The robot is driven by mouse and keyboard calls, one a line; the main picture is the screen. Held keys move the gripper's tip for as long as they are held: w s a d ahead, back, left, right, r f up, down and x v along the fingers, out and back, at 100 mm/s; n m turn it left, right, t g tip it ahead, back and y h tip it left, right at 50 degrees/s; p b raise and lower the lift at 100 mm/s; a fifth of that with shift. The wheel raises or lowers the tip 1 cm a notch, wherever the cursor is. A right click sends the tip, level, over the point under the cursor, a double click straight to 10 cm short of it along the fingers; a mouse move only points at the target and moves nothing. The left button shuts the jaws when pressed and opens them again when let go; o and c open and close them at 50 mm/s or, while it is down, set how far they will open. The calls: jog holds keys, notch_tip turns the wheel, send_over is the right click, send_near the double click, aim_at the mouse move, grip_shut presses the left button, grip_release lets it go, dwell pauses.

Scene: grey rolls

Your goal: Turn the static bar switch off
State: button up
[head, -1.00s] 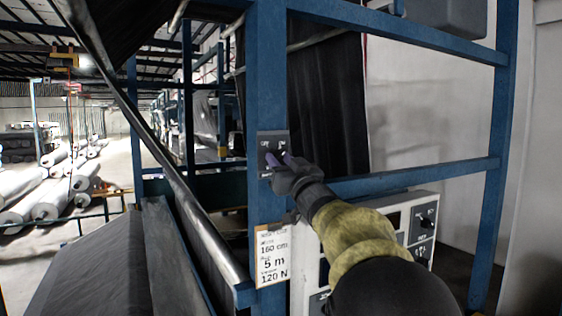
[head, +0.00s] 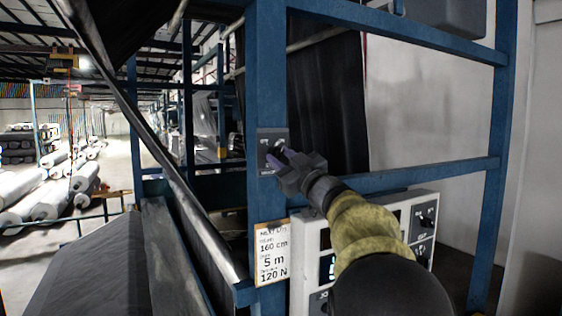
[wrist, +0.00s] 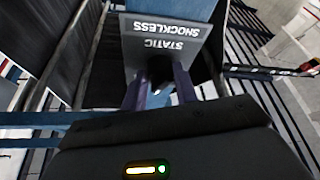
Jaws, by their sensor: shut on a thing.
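The static bar switch is on a small dark plate (head: 266,141) fixed to a blue upright post. In the wrist view the plate (wrist: 165,38) shows upside-down "STATIC" and "SHOCKLESS" lettering. My gripper (head: 277,158) reaches it from the lower right, its purple fingers at the plate. In the wrist view the two fingers of my gripper (wrist: 159,88) point at the plate's near edge, shut on the switch knob. The knob is mostly hidden between the fingers, so its setting cannot be read.
A white label (head: 270,256) hangs below on the post. A pale control box (head: 425,212) with dark panels stands behind my arm. Blue crossbars (head: 400,180) and a slanted metal roller (head: 200,225) flank the arm. Grey rolls (head: 55,195) lie far left.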

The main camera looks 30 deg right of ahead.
jog(key=n+y, duration=0.1)
jog(key=n, duration=0.1)
jog(key=n+g+y, duration=0.1)
jog(key=n, duration=0.2)
jog(key=shift+d+r, duration=0.15)
jog(key=shift+d, duration=0.05)
jog(key=n+g, duration=0.1)
jog(key=n, duration=0.1)
jog(key=n+g+y, duration=0.1)
jog(key=n, duration=0.1)
jog(key=shift+d+r+n+p, duration=0.1)
jog(key=shift+r+n+p, duration=0.05)
jog(key=shift+n+p, duration=0.2)
jog(key=n, duration=0.2)
jog(key=n+g+p, duration=0.1)
jog(key=n, duration=0.1)
jog(key=n+g, duration=0.1)
jog(key=n, duration=0.1)
jog(key=shift+r, duration=0.25)
jog(key=o, duration=1)
jog(key=shift+w, duration=0.15)
jog(key=b+v, duration=0.2)
jog(key=v, duration=0.6)
jog(key=b+v, duration=0.3)
jog(key=v, duration=0.6)
jog(key=shift+d+r+b, duration=0.2)
jog(key=shift+d+b, duration=0.1)
